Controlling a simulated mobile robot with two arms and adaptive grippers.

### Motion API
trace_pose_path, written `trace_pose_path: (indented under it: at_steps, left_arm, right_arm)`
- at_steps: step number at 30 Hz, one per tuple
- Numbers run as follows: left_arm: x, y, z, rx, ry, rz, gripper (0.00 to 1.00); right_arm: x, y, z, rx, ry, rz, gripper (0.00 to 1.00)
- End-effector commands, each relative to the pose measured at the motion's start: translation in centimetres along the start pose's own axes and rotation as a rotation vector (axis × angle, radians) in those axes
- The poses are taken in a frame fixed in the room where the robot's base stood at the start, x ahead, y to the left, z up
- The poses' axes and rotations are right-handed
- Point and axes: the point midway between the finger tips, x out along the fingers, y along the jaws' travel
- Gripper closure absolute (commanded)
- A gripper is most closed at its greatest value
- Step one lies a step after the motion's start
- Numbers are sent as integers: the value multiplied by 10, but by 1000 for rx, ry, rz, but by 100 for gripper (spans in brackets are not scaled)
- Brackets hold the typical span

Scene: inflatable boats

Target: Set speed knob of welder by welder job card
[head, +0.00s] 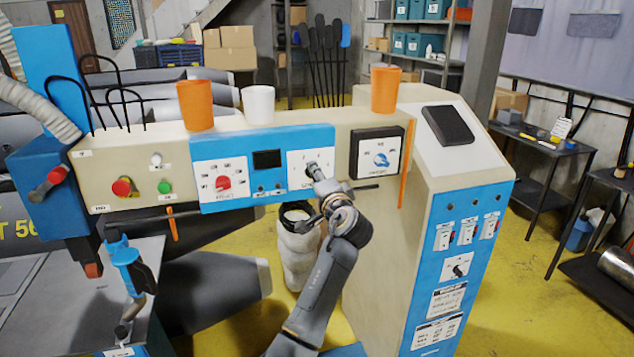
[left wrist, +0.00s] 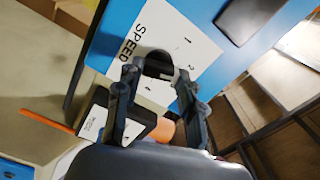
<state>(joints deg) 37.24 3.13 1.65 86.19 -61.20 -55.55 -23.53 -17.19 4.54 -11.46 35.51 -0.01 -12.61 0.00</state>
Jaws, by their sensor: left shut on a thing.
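The welder (head: 130,145) stands across the head view, with a blue control panel (head: 260,200). Its speed knob (left wrist: 158,63) is black, on a white plate (left wrist: 150,30) marked SPEED with digits around it. My left gripper (head: 316,178) reaches up to this plate from below. In the left wrist view the fingers of my left gripper (left wrist: 156,76) are shut on the knob, one at each side. The knob's pointer is hidden, so I cannot tell its setting. I cannot make out which posted sheet is the job card. My right gripper is not in view.
A red knob (head: 223,183) and a dark display (head: 267,160) sit left of the speed plate. A blue-handled dial (head: 381,159) in a black frame is to its right. Orange cups (head: 385,90) and a white cup (head: 258,104) stand on top.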

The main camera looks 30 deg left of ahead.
Motion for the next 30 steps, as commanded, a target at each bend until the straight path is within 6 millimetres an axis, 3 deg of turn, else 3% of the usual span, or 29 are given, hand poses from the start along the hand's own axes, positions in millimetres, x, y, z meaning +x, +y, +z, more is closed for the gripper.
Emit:
trace_pose_path:
  at_steps: [1,4,14,15,18,30]
  left_arm:
    - [0,6,2,-32,-1,0,93]
    - [0,5,2,-86,0,0,93]
    - [0,1,1,-114,-1,2,93]
    - [0,1,1,-114,-1,2,58]
    - [0,1,1,-114,-1,2,39]
    - [-7,1,0,-114,1,1,39]
  right_arm:
    - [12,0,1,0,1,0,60]
    - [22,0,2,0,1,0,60]
    - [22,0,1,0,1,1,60]
    - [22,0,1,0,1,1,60]
    - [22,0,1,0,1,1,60]
    - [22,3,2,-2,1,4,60]
